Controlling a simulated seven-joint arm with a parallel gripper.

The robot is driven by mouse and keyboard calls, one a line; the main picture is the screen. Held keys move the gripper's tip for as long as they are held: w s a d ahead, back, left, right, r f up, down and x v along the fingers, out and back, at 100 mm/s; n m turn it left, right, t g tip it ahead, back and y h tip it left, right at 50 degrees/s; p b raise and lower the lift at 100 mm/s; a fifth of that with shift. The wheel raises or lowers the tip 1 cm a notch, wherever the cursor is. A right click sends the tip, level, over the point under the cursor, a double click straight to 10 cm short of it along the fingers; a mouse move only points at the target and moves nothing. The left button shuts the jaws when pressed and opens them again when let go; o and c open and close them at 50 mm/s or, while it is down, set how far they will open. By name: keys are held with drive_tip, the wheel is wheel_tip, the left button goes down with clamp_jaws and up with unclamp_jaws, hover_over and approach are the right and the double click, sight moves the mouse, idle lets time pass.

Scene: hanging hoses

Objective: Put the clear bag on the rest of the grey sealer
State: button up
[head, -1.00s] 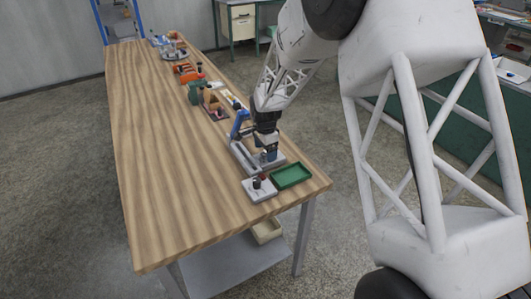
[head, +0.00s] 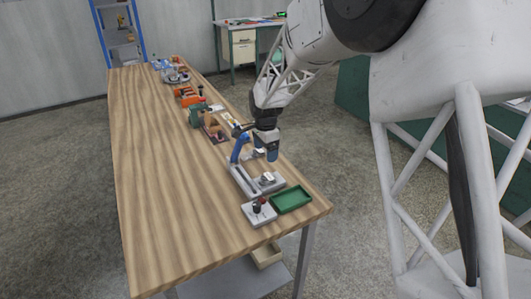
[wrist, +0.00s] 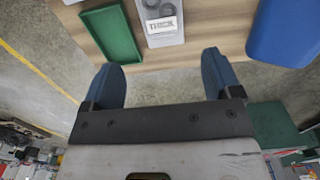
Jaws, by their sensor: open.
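The grey sealer (head: 244,180) stands near the table's right edge, with a grey base and a raised blue arm (head: 240,147). A grey plate (head: 271,187) lies beside its base. On it is a small pale item (head: 267,178); the wrist view shows a white label reading "THICK" (wrist: 161,22) there, with round grey shapes around it. I cannot tell for sure whether this is the clear bag; its film is not distinct. My gripper (head: 271,157) is above the plate, apart from it. In the wrist view its blue fingers (wrist: 162,64) are spread with nothing between them.
A green tray (head: 291,198) sits in front of the plate, and a pale block with dark knobs (head: 259,211) sits beside it. A blue part (wrist: 285,32) is close on the right in the wrist view. The table's left side (head: 165,170) is clear.

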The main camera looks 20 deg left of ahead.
idle(0.8)
drive_tip(key=s+d+r+n, duration=0.1)
drive_tip(key=s+d+r, duration=0.4)
drive_tip(key=d, duration=0.3)
drive_tip(key=s+d+r+n+t, duration=0.1)
drive_tip(key=s+d+r+n, duration=0.1)
drive_tip(key=s+d+r, duration=0.45)
drive_tip(key=s+d+r+n, duration=0.1)
drive_tip(key=s+d+r, duration=0.25)
drive_tip(key=d, duration=0.65)
drive_tip(key=s+d+n, duration=0.1)
drive_tip(key=s+d, duration=0.4)
drive_tip(key=s, duration=0.4)
drive_tip(key=s+d+n+t, duration=0.1)
drive_tip(key=s+d+n, duration=0.1)
drive_tip(key=s+d, duration=0.4)
drive_tip(key=s+d+n, duration=0.1)
drive_tip(key=s+d, duration=0.4)
drive_tip(key=s, duration=0.6)
drive_tip(key=shift+s+d+r+n+t, duration=0.3)
drive_tip(key=shift+d+r+n, duration=0.05)
drive_tip(key=shift+n, duration=0.05)
